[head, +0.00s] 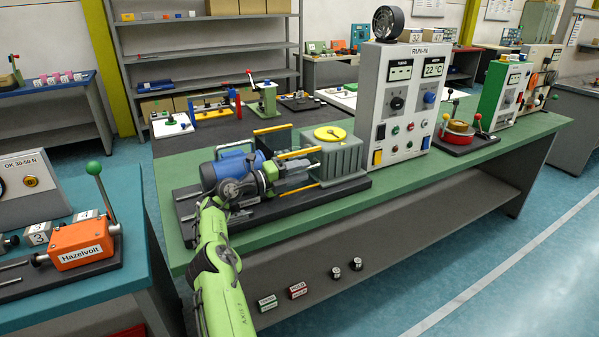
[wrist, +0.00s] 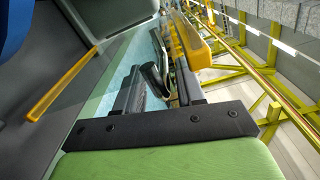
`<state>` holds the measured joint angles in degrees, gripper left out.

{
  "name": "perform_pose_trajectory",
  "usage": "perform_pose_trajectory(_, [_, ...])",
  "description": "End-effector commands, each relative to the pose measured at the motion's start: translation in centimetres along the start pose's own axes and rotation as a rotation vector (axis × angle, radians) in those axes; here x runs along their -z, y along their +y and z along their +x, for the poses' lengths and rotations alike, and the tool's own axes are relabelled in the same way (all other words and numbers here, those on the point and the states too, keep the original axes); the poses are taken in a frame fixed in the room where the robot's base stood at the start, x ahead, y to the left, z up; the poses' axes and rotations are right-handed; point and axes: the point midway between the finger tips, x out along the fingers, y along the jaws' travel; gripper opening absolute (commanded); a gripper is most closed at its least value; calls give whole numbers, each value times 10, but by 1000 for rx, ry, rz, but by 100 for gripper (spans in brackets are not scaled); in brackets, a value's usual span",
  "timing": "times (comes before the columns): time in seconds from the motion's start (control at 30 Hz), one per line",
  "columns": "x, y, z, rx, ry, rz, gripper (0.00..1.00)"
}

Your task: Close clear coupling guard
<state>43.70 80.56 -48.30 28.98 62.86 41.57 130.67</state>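The clear coupling guard (head: 298,153) shows mainly by its yellow edge bars, between a blue motor (head: 228,168) and a grey gearbox (head: 337,160) with a yellow disc on top. It appears raised, but its clear panel is hard to make out. In the wrist view, one yellow bar (wrist: 60,85) lies left of my fingers and a thicker yellow bar (wrist: 190,40) lies just beyond the right finger. My gripper (head: 300,171) is over the coupling area, pointing toward the gearbox. In the wrist view its fingers (wrist: 160,88) stand apart; contact with the guard cannot be told. My arm hides part of the coupling.
The unit sits on a dark base plate on a green bench (head: 410,180). A grey control panel (head: 408,100) stands right of the gearbox. An orange box with a green-knobbed lever (head: 85,240) is on the left bench. The green bench's front strip is clear.

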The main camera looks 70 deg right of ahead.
Motion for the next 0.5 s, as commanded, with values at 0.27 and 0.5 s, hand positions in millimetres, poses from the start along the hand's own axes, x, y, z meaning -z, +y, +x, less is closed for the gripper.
perform_pose_trajectory(0.27, [-2, -2, -65, -1, -6, -2, 38])
perform_pose_trajectory(0.5, [-2, -2, -129, 2, -6, -2, 38])
